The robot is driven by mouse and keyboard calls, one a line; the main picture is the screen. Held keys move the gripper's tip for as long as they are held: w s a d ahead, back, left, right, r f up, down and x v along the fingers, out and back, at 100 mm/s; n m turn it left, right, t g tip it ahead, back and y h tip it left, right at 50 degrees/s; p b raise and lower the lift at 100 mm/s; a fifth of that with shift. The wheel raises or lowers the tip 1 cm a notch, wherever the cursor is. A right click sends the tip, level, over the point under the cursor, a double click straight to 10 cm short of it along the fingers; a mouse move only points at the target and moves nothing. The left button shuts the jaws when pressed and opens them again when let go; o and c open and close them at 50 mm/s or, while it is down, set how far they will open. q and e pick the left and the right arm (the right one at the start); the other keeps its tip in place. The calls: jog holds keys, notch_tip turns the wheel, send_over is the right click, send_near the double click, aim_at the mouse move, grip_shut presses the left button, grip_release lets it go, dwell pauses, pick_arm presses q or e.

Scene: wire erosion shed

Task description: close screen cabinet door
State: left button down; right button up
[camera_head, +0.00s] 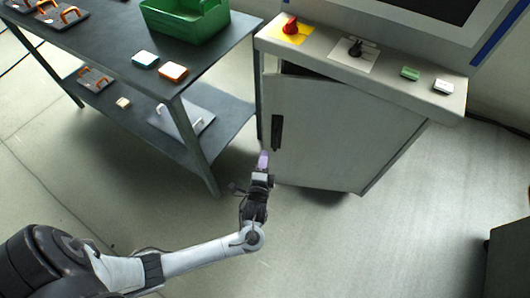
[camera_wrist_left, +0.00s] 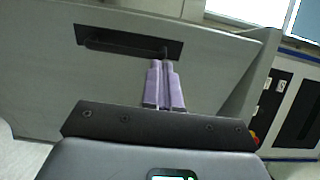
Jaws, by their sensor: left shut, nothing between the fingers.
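The screen cabinet door (camera_head: 313,134) is a light grey panel with a dark recessed handle slot (camera_head: 277,132) near its left edge. It stands ajar, with a dark gap at its top edge. My left gripper (camera_head: 263,158) is at the lower left of the door, just below the handle slot. Its purple fingers (camera_wrist_left: 165,86) are shut and empty. In the left wrist view their tips lie at the right end of the handle slot (camera_wrist_left: 129,43); I cannot tell whether they touch the door. My right gripper is not in view.
The cabinet top (camera_head: 403,74) carries a red knob (camera_head: 291,25), a black switch and green and white buttons. A dark two-level table (camera_head: 197,86) with a green bin (camera_head: 185,17) stands close to the left. The floor in front is clear.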

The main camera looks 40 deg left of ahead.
pick_arm(q)
jog(key=b, duration=0.5)
send_near(270, 123)
jog(key=x, duration=0.5)
jog(key=shift+w+a, duration=0.1)
jog(key=shift+x, duration=0.75)
jog(key=shift+r, duration=0.15)
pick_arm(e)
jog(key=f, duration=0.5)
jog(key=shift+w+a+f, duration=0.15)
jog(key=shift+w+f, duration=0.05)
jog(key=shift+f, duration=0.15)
pick_arm(q)
jog(key=shift+w+a, duration=0.1)
